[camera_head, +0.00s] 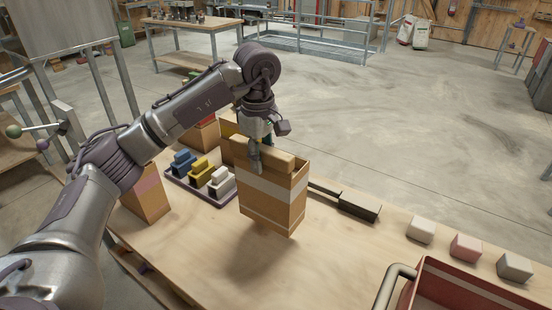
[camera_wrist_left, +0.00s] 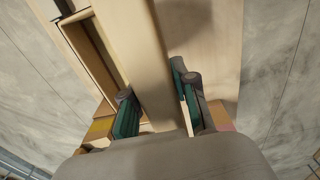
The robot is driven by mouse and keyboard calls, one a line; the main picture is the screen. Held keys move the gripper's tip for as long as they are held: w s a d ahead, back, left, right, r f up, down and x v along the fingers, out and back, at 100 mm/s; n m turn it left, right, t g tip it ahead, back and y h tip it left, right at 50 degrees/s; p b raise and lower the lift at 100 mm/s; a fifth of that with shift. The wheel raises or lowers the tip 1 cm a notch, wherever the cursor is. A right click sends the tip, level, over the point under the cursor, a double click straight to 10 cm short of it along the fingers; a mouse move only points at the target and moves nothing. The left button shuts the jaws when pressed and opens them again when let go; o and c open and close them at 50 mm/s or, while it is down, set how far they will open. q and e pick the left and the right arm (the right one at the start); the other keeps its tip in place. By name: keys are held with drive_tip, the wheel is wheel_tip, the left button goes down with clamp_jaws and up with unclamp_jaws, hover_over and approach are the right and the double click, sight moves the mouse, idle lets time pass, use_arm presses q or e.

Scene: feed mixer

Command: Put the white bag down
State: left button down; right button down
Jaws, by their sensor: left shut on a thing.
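The white bag (camera_head: 274,190) is a brown paper bag with a white band around it. It hangs upright in my left gripper (camera_head: 256,158), which is shut on the stiff strip along its top. A shadow on the table below and left of it suggests that it is held a little above the wooden table (camera_head: 225,275). In the left wrist view the strip (camera_wrist_left: 157,65) runs between the two green-padded fingers (camera_wrist_left: 158,110), and the open mouth of the bag (camera_wrist_left: 88,48) shows beside it. My right gripper is not in view.
A bag with a pinkish band (camera_head: 147,194) stands at left, and another bag (camera_head: 202,137) stands behind. A tray (camera_head: 177,181) holds blue, yellow and white pieces. A dark scoop (camera_head: 357,205), several small blocks (camera_head: 466,247) and a red bin (camera_head: 450,285) are right. The table's front middle is clear.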

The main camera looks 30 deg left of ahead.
sight(242, 174)
use_arm(q)
drive_tip(key=shift+w+a+f+p, duration=0.1)
drive_tip(key=shift+a+f+p, duration=0.35)
drive_tip(key=shift+a+f, duration=0.7)
drive_tip(key=shift+w+a+f+p, duration=0.15)
drive_tip(key=shift+a+f+p, duration=0.3)
drive_tip(key=shift+a+f, duration=0.7)
drive_tip(key=shift+w+a+f+p, duration=0.1)
drive_tip(key=shift+a+f+p, duration=0.55)
drive_tip(key=shift+f, duration=0.85)
drive_tip(key=shift+a, duration=0.1)
drive_tip(key=shift+b, duration=0.3)
drive_tip(key=c, duration=1.4)
unclamp_jaws()
drive_tip(key=shift+s+f, duration=0.1)
drive_tip(key=shift+f, duration=0.15)
drive_tip(key=o, duration=0.5)
drive_tip(key=shift+r, duration=0.1)
